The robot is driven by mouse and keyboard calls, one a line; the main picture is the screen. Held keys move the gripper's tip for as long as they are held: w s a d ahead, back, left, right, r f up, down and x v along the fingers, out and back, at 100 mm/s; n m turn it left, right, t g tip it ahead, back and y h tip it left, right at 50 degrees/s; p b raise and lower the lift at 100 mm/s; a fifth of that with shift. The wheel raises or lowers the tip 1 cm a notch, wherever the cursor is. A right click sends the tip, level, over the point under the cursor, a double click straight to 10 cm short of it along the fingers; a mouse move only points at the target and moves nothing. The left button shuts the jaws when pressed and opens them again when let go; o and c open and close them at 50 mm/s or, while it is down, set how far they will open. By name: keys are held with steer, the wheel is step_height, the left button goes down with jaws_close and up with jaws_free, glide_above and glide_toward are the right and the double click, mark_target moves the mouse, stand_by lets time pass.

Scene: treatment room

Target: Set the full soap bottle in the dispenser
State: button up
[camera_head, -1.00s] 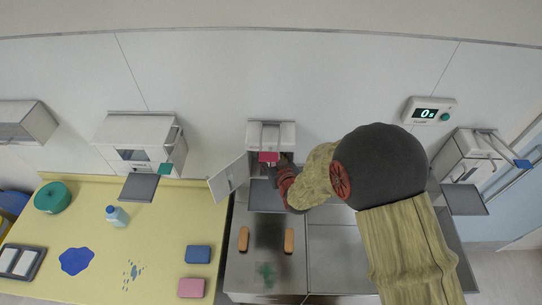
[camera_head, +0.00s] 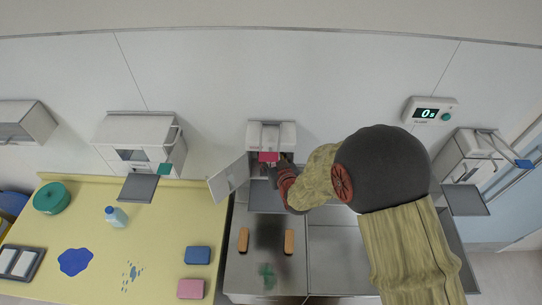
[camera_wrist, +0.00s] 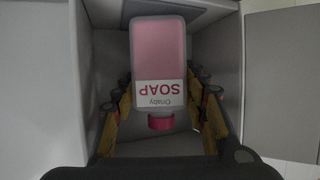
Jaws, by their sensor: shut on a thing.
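The middle wall dispenser (camera_head: 286,131) has its door (camera_head: 229,178) swung open to the left. My gripper (camera_head: 271,171) reaches into its front from the right; the fingers are mostly hidden in the head view. In the wrist view the soap bottle (camera_wrist: 158,55) is pink, with a white SOAP label and a pink cap; the label reads upside down and the cap points to the picture's bottom. My gripper (camera_wrist: 160,108) is shut on the bottle, one finger on each side. Grey housing walls surround the bottle. Its seating at the back is hidden.
Other dispensers hang at left (camera_head: 118,128) and right (camera_head: 468,150). A tray (camera_head: 266,199) sits below the middle one, above a metal counter with two brown brushes (camera_head: 243,240). A yellow counter (camera_head: 130,215) holds a pale blue bottle (camera_head: 116,217) and sponges (camera_head: 198,255).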

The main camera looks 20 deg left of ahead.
steer(key=o, duration=1.6)
steer(key=shift+f, duration=0.1)
steer(key=shift+s, duration=0.15)
steer(key=v, duration=1.1)
steer(key=shift+s+d, duration=0.25)
